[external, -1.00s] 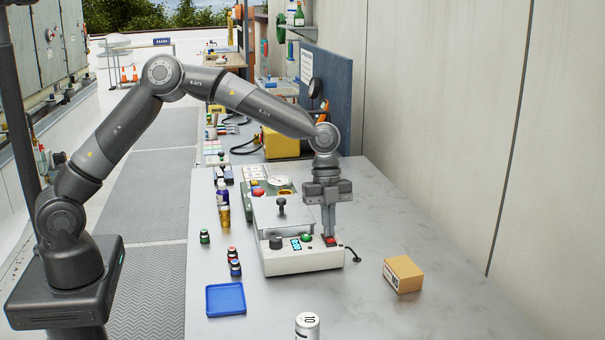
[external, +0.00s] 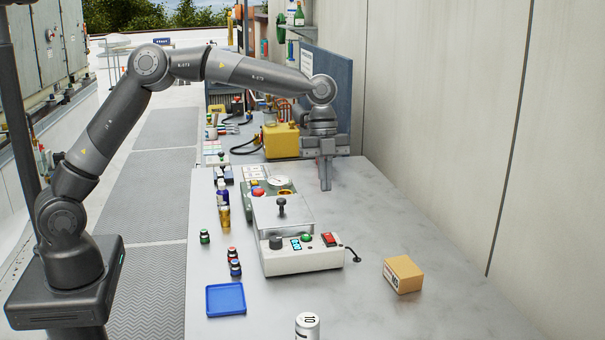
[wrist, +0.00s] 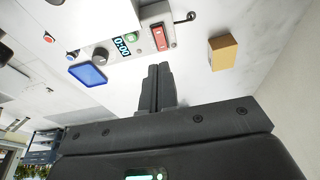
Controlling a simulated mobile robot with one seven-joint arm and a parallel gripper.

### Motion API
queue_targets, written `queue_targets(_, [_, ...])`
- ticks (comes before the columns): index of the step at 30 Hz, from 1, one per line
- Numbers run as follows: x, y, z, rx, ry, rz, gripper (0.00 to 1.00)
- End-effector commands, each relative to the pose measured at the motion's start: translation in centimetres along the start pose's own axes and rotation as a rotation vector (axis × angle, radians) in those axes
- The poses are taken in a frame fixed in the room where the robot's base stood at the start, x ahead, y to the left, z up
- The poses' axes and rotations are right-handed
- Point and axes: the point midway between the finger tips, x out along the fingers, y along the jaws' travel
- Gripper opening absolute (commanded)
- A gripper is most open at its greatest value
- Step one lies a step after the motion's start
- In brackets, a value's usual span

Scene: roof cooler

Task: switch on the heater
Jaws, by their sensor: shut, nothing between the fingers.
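The heater (external: 302,262) is a white box with a clear lid and a black knob on top. Its front panel carries a dark dial (external: 275,243), a lit blue display (external: 295,244), a green button (external: 306,238) and a red rocker switch (external: 330,239). The red switch also shows in the wrist view (wrist: 160,38), with the lit display (wrist: 122,46) beside it. My gripper (external: 325,188) is shut and empty, pointing down above the table behind the heater, apart from the switch. In the wrist view its closed fingers (wrist: 158,68) are below the panel.
A cardboard box (external: 403,274) stands right of the heater. A green device with a gauge (external: 278,182) stands behind the heater. The table's right side is mostly clear.

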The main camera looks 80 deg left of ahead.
Motion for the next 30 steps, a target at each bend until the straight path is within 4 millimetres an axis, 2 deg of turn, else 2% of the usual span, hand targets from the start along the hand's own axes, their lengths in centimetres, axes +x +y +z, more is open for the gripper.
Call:
queue_targets(3, [-1.9, 0.0, 0.1, -0.001, 0.0, -0.001, 0.0])
queue_targets(9, [-3.2, 0.0, 0.1, 0.0, 0.0, 0.001, 0.0])
queue_targets(18, [-3.3, 0.0, 0.1, 0.0, 0.001, 0.001, 0.0])
queue_targets(23, [-3.1, 0.1, -1.3, 0.001, 0.046, 0.0, 0.0])
queue_targets(30, [-3.1, 0.1, -1.3, 0.001, 0.046, -0.001, 0.0])
